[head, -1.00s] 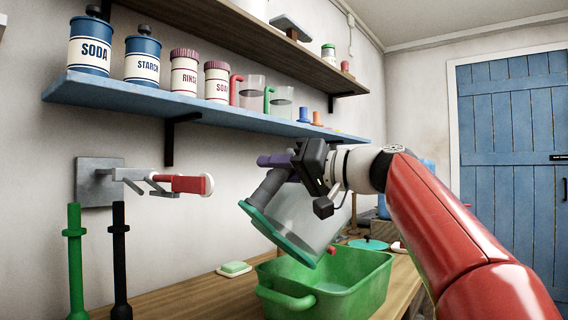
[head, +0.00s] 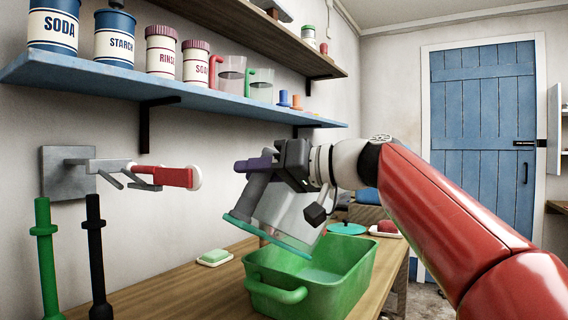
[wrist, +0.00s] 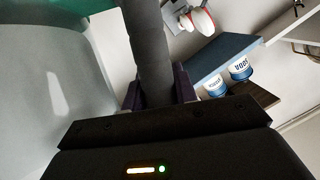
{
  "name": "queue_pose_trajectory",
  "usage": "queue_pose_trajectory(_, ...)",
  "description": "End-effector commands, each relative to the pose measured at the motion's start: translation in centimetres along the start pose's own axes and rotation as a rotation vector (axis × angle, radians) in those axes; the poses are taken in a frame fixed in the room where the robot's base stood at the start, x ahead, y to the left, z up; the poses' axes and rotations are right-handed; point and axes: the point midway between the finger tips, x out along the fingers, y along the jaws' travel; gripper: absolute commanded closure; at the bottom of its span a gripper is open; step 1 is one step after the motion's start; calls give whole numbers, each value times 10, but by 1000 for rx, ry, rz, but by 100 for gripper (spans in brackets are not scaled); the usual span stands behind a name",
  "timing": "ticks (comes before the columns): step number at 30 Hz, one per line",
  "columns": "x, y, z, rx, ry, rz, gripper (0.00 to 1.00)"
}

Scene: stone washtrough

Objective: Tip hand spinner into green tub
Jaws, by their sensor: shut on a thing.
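The hand spinner (head: 290,212) is a clear vessel with a green rim and a dark grey handle. It is tilted in the air above the green tub, its green-rimmed end facing down and left. My gripper (head: 258,165) is shut on the handle, which shows between purple fingers in the wrist view (wrist: 152,50). The green tub (head: 338,290) stands on the wooden bench with its open top facing up. A pale surface, perhaps water, shows inside it. I cannot make out any contents in the spinner.
A green soap bar (head: 214,256) lies on a dish left of the tub. Green (head: 45,255) and black (head: 96,255) upright handles stand front left. A blue shelf (head: 180,98) with canisters is above.

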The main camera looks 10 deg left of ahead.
Motion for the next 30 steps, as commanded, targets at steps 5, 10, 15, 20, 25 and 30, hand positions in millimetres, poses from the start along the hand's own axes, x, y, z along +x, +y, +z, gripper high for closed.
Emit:
queue_pose_trajectory(5, 7, -4, 12, -51, -32, 9, 100)
queue_pose_trajectory(10, 14, -4, 30, -147, -89, 47, 100)
queue_pose_trajectory(15, 19, 1, 50, -230, -138, 81, 100)
queue_pose_trajectory(20, 22, 3, 58, -279, -167, 101, 100)
queue_pose_trajectory(25, 23, 1, 59, -295, -179, 106, 100)
queue_pose_trajectory(30, 23, 1, 59, -296, -178, 104, 100)
